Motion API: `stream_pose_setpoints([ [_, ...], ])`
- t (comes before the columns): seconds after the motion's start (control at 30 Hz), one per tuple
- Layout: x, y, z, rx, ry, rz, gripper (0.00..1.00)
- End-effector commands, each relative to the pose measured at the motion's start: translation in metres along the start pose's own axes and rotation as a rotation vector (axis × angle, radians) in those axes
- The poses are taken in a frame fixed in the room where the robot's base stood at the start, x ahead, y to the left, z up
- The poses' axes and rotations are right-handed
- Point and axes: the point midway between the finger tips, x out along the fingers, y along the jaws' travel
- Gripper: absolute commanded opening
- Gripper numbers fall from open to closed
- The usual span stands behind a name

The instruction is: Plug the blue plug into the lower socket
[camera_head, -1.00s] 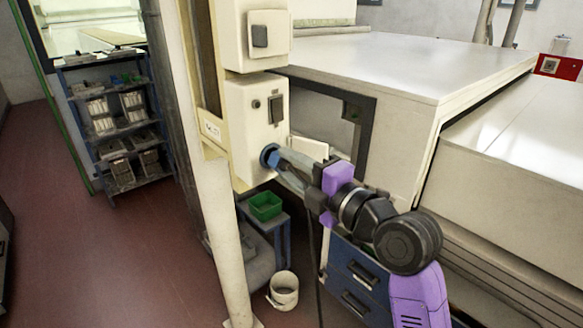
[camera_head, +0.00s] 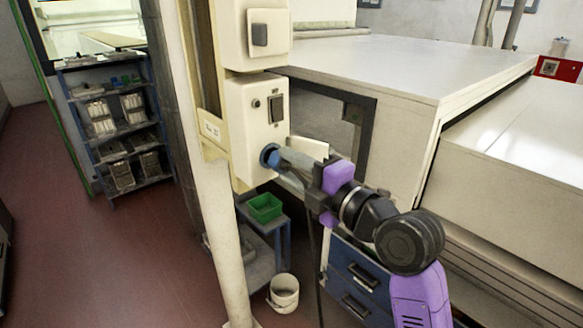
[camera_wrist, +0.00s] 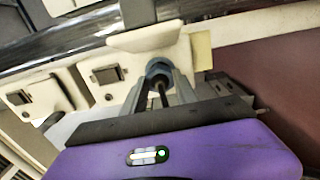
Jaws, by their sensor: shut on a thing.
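The blue plug (camera_head: 269,156) is at the face of the lower cream socket box (camera_head: 247,128) on the post. It also shows in the wrist view (camera_wrist: 158,72), between my fingertips and against a cream box. My gripper (camera_head: 279,162) is shut on the plug, its fingers pointing left towards the box. The plug looks at or in the blue socket opening; how deep it sits I cannot tell. The lower box also carries a dark switch and a round button. An upper box (camera_head: 262,38) with a dark switch sits above it.
A cream post (camera_head: 222,230) stands below the boxes. A large pale machine housing (camera_head: 400,65) is right of them. A dark shelf (camera_head: 121,130) stands at left.

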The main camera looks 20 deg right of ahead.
Motion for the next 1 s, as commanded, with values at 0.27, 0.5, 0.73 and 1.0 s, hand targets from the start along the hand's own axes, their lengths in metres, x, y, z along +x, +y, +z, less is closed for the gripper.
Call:
stream_pose_setpoints([
  [0.27, 0.003, 0.000, 0.000, 0.000, 0.000, 0.000, 0.00],
  [0.5, 0.008, 0.000, 0.000, 0.000, 0.000, 0.000, 0.00],
  [0.73, 0.010, 0.000, 0.000, 0.000, -0.001, 0.001, 0.45],
  [1.0, 0.010, 0.000, 0.000, 0.000, 0.000, 0.000, 0.60],
])
